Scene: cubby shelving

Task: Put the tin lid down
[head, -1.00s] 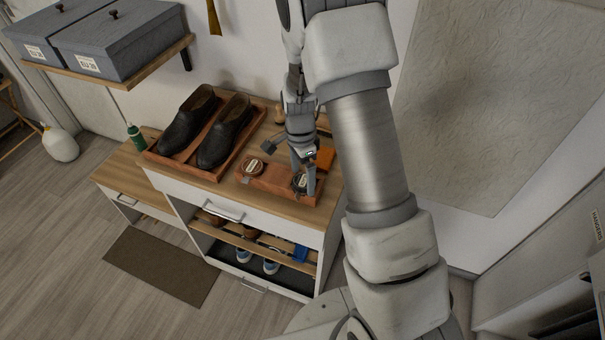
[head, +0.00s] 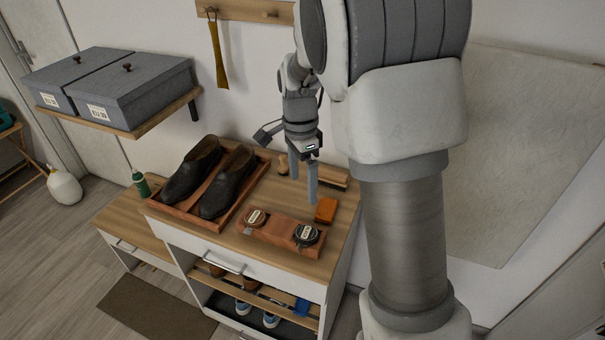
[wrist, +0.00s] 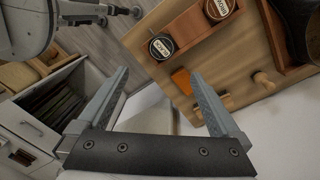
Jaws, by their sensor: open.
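A round black-rimmed piece with a pale label (head: 306,235), a tin or its lid, sits at the right end of a reddish-brown wooden tray (head: 280,231). I cannot tell whether it is a loose lid or a lidded tin. A brown-rimmed labelled tin (head: 256,217) sits at the tray's left end. Both also show in the wrist view, the black one (wrist: 161,46) below the brown one (wrist: 219,8). My gripper (head: 303,184) is open and empty, above the cabinet top and behind the tray. In the wrist view its fingers (wrist: 160,76) are spread with nothing between them.
An orange block (head: 326,210) lies right of the tray, near a brush (head: 333,177). Black shoes stand in a wooden tray (head: 246,210) on the left. Shoe boxes sit on a wall shelf (head: 120,131). The cabinet top (head: 290,263) is bare along its front.

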